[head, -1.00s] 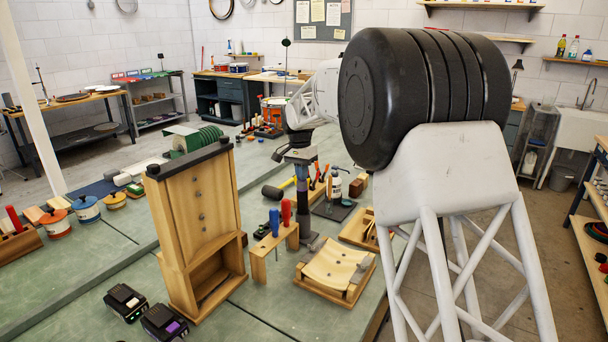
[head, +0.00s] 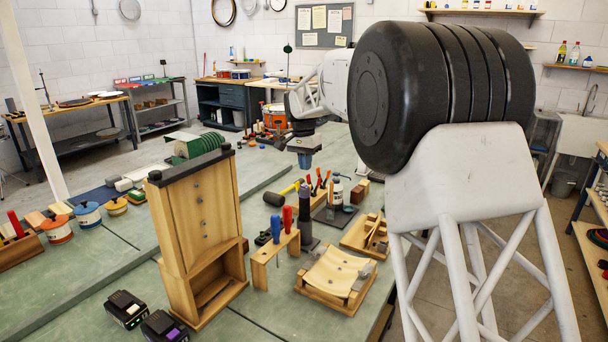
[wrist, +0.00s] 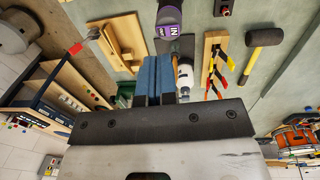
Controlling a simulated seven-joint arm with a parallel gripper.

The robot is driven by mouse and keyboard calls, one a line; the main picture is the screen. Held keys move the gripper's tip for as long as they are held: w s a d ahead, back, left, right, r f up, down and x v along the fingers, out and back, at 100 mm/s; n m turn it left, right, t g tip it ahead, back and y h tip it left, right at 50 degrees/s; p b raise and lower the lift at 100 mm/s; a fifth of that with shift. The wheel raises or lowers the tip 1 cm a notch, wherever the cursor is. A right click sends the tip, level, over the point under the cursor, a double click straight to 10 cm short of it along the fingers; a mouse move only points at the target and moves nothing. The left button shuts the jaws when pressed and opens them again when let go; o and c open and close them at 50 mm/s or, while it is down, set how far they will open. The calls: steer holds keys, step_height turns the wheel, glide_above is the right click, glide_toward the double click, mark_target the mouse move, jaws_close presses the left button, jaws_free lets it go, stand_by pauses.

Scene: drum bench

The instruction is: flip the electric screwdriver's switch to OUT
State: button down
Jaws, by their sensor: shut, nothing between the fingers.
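An electric screwdriver (head: 306,212) stands upright in the middle of the bench in the head view, dark and small there. In the wrist view a purple part with a white label (wrist: 168,19) shows at the top, just beyond my fingertips; I read an "N" on it, and the rest is hidden or too small. I cannot make out the switch's position. My gripper (head: 304,160) is above the screwdriver in the head view, with a small apparent gap. Its blue fingers (wrist: 160,62) are together and hold nothing.
A wooden stand with red and blue screwdrivers (head: 275,258) is close at left. A curved wooden cradle (head: 336,273) lies in front. A tool rack and a white bottle (head: 337,190) stand behind, with a mallet (wrist: 252,42) near. A tall wooden frame (head: 199,230) rises at left.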

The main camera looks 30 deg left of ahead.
step_height(320, 180, up, 8)
steer(key=d, duration=0.1)
stand_by(0.4)
steer(key=shift+d+r, duration=0.1)
steer(key=shift+d, duration=0.1)
steer(key=s+d+r, duration=0.1)
steer(key=d+r, duration=0.2)
steer(key=d, duration=0.9)
steer(key=s+d+r, duration=0.2)
steer(key=d, duration=1)
steer(key=s+d+t, duration=0.1)
steer(key=s+d, duration=0.3)
steer(key=d, duration=0.5)
steer(key=s+d, duration=0.5)
steer(key=d, duration=0.5)
steer(key=s+d+f+y, duration=0.1)
steer(key=s+d+f, duration=0.1)
steer(key=s+d, duration=0.55)
steer(key=s+d+f, duration=0.3)
steer(key=s+d, duration=0.4)
steer(key=d, duration=0.1)
steer(key=s+d+f, duration=0.4)
steer(key=s+f, duration=0.1)
steer(key=s, duration=0.3)
steer(key=s+d+f+t, duration=0.1)
steer(key=s+d+f, duration=0.3)
steer(key=s, duration=0.5)
steer(key=shift+s+d+f+t, duration=0.2)
steer(key=shift+d+f+t, duration=0.1)
steer(key=shift+f, duration=0.25)
